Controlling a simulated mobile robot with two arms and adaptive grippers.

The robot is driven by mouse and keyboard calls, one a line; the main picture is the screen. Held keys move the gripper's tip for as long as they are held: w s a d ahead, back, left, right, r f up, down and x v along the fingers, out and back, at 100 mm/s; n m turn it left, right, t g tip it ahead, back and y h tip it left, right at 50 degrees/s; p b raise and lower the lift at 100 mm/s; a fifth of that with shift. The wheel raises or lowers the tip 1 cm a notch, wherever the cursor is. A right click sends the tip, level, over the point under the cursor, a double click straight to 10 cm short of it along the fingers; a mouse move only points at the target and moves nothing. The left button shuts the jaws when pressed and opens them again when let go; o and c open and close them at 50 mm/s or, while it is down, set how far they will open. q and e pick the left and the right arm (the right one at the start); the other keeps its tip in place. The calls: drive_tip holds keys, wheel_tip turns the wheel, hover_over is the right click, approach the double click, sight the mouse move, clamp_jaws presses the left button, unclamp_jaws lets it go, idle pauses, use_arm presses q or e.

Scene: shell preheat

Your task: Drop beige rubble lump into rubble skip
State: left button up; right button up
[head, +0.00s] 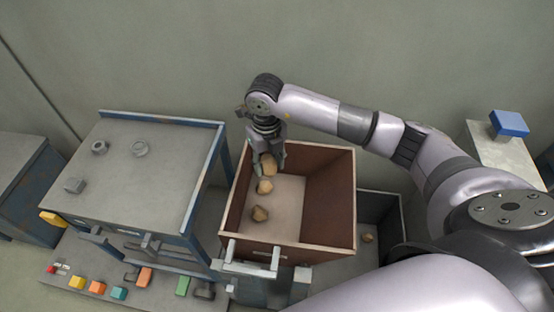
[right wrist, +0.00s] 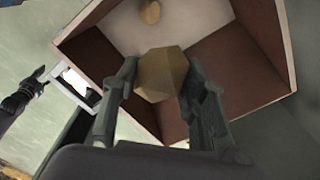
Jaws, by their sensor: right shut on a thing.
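The beige rubble lump (right wrist: 162,74) is between the two fingers of my right gripper (right wrist: 158,85) in the right wrist view. In the head view the right gripper (head: 268,162) points down over the back left part of the rubble skip (head: 330,200), shut on the lump (head: 268,166). The skip is an open box with red-brown inner walls and a pale floor. I cannot tell the exact height of the held lump above the floor. My left gripper is not identifiable in the head view.
A grey-topped bench (head: 150,165) with nuts on it stands left of the skip. Coloured blocks (head: 97,287) lie in front of it. A lower dark bin (head: 385,215) with a small lump stands right of the skip. A blue block (head: 509,123) sits at far right.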

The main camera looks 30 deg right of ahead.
drive_tip(key=m, duration=0.2)
drive_tip(key=d+f+m, duration=0.1)
drive_tip(key=m, duration=0.1)
drive_tip(key=shift+w+p, duration=0.2)
drive_tip(key=shift+p, duration=0.2)
drive_tip(key=m, duration=0.2)
drive_tip(key=f+m+p, duration=0.1)
drive_tip(key=m, duration=0.1)
drive_tip(key=shift+w+d, duration=0.15)
drive_tip(key=shift+d, duration=0.25)
wheel_tip(320, 180, down, 8)
drive_tip(key=d+m+b, duration=0.1)
drive_tip(key=m+b, duration=0.3)
drive_tip(key=m, duration=0.1)
drive_tip(key=shift+d+r, duration=0.1)
drive_tip(key=o, duration=1.3)
